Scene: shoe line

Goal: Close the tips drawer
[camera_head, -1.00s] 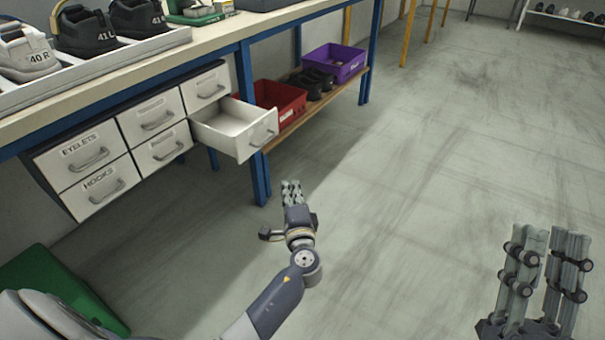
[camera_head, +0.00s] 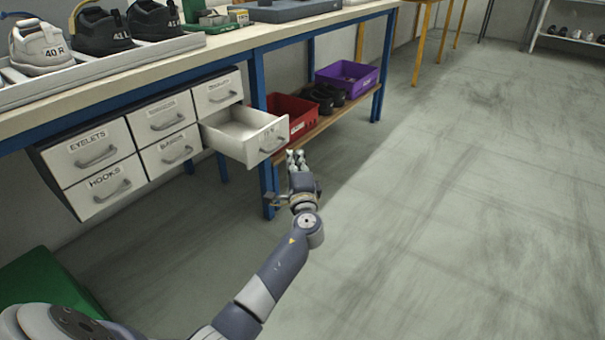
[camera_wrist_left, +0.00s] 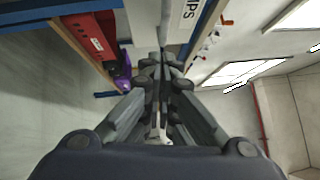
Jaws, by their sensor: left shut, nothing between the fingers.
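The tips drawer (camera_head: 262,146) is the lower right drawer of the white drawer unit under the bench. It is pulled out and its visible inside looks empty. Its front carries a label and a grey handle. My left gripper (camera_head: 296,158) is shut and empty, just in front of and slightly below the right end of the drawer front. I cannot tell whether it touches. My right gripper is out of view.
Other drawers, such as eyelets (camera_head: 92,150) and hooks (camera_head: 105,186), are shut. A blue bench leg (camera_head: 267,188) stands beside the open drawer. A red bin (camera_head: 300,112), black shoes and a purple bin (camera_head: 347,76) sit on the lower shelf. The floor at right is clear.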

